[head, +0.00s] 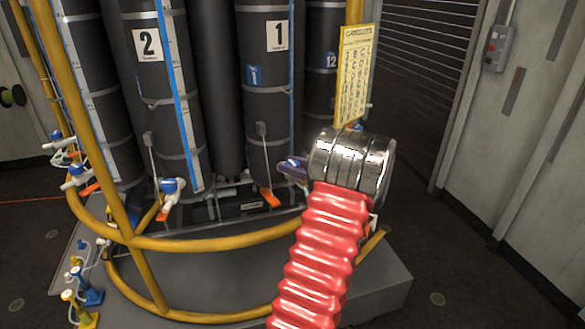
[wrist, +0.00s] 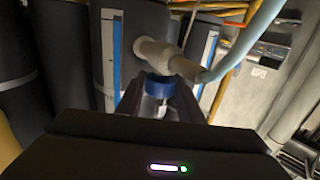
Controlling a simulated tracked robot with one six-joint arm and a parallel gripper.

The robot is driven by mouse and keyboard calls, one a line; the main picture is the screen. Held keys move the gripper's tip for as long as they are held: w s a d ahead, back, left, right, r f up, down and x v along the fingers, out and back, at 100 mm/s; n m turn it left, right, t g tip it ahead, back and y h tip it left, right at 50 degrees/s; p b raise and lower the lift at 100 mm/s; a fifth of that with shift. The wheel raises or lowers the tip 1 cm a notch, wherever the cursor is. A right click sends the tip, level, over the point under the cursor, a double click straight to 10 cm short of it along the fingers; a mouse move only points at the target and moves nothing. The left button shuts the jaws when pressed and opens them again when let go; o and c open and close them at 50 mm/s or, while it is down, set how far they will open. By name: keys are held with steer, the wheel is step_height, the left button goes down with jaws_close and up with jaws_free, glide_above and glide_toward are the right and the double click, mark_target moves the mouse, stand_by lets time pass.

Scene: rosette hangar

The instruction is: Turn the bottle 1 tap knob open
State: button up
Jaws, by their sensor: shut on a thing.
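Bottle 1 (head: 268,95) is a tall dark cylinder with a white "1" label, at the upper middle of the head view. A blue tap knob (head: 293,162) shows at its lower right, beside my arm's metal end. In the wrist view the blue knob (wrist: 160,90) sits below a pale pipe fitting (wrist: 155,50). My gripper (wrist: 158,96) has one dark finger on each side of the knob and is shut on it. In the head view my arm hides most of the gripper and the tap body. I cannot tell how far the knob is turned.
Bottle 2 (head: 150,90) and other dark cylinders stand close by. A yellow rail (head: 220,243) curves around the rack in front. A yellow sign (head: 354,75) hangs above my arm's end. A pale blue hose (wrist: 245,40) crosses near the knob.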

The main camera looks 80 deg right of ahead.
steer(key=shift+s+d+r+n+y, duration=0.1)
steer(key=shift+r+n+y, duration=0.1)
steer(key=shift+n+y, duration=0.4)
steer(key=o, duration=0.8)
steer(key=shift+o, duration=1.3)
steer(key=shift+f, duration=0.1)
steer(key=s+a, duration=0.2)
steer(key=s, duration=1.1)
steer(key=shift+s+a, duration=0.25)
steer(key=shift+s, duration=0.05)
